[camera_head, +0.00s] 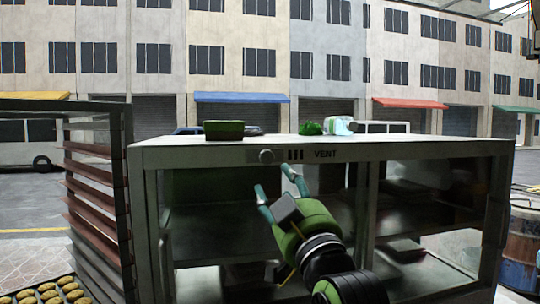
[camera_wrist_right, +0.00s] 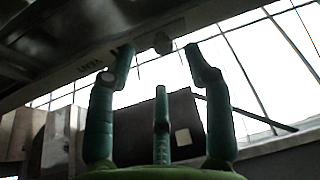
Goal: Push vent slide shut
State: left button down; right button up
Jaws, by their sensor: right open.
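My left gripper is out of view.
A rack with reddish shelves (camera_head: 90,200) stands close on the left, with a tray of buns (camera_head: 48,292) below. A green box (camera_head: 224,130) and a green leafy bunch (camera_head: 310,128) sit on the oven top.

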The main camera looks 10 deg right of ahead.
aim_at(268, 159)
jog(key=w+r+p, duration=0.1)
jog(key=w, duration=0.1)
jog(key=w+r+p, duration=0.1)
jog(key=w, duration=0.1)
jog(key=w+r+p, duration=0.1)
jog(key=r+p, duration=0.1)
jog(key=shift+w+a, duration=0.15)
jog(key=shift+w, duration=0.25)
grip_shut()
